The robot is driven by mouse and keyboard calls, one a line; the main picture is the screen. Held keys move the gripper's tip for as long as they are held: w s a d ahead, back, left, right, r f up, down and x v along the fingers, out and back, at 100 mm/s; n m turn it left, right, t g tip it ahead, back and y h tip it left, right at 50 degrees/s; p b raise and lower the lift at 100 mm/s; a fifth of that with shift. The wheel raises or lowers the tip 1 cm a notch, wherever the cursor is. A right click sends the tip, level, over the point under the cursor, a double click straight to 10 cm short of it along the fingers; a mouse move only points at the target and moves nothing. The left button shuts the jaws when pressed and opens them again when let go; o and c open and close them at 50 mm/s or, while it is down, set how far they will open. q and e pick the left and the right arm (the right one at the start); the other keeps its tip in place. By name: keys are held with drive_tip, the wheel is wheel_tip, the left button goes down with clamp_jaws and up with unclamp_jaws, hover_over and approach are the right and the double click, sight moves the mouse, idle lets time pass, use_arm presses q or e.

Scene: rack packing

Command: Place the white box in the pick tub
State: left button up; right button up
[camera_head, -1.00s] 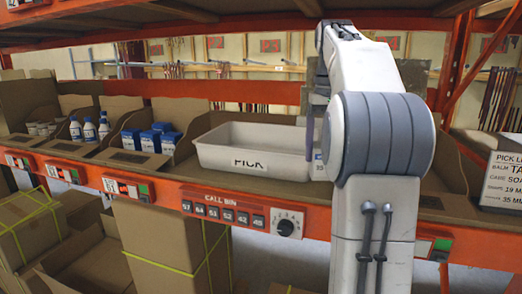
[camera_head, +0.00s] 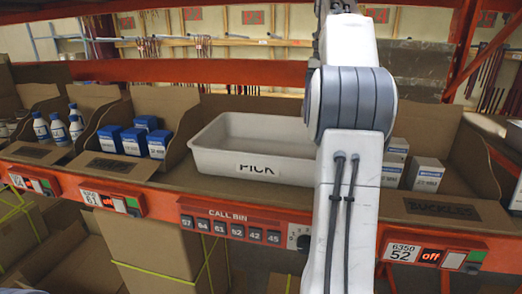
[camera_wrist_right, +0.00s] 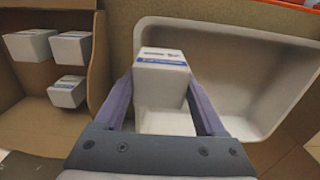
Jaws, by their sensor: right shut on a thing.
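The white pick tub (camera_head: 205,160) stands on the shelf in the head view, with "PICK" on its front. Its visible inside looks empty; my right arm covers its right end. In the right wrist view my right gripper (camera_wrist_right: 161,98) is shut on a white box (camera_wrist_right: 160,72) with a blue stripe. The held box overlaps the near left part of the tub (camera_wrist_right: 255,72) in that view; I cannot tell its height above it. The right gripper and held box are hidden behind my arm in the head view. My left gripper is not in view.
More white boxes (camera_head: 426,174) stand in the cardboard bin right of the tub, and in the right wrist view (camera_wrist_right: 72,46). A cardboard divider (camera_wrist_right: 103,60) separates that bin from the tub.

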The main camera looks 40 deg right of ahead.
drive_tip(key=w+a+f, duration=0.2)
drive_tip(key=w+f, duration=0.1)
drive_tip(key=w+a+f+p, duration=0.1)
drive_tip(key=w+a+f, duration=0.1)
drive_tip(key=w+f, duration=0.1)
drive_tip(key=w+a+f, duration=0.2)
drive_tip(key=w+f, duration=0.1)
drive_tip(key=f, duration=0.1)
drive_tip(key=shift+w+f+p, duration=0.2)
drive_tip(key=shift+w+p, duration=0.15)
drive_tip(key=shift+f, duration=0.15)
drive_tip(key=shift+f, duration=0.15)
drive_tip(key=o, duration=1.5)
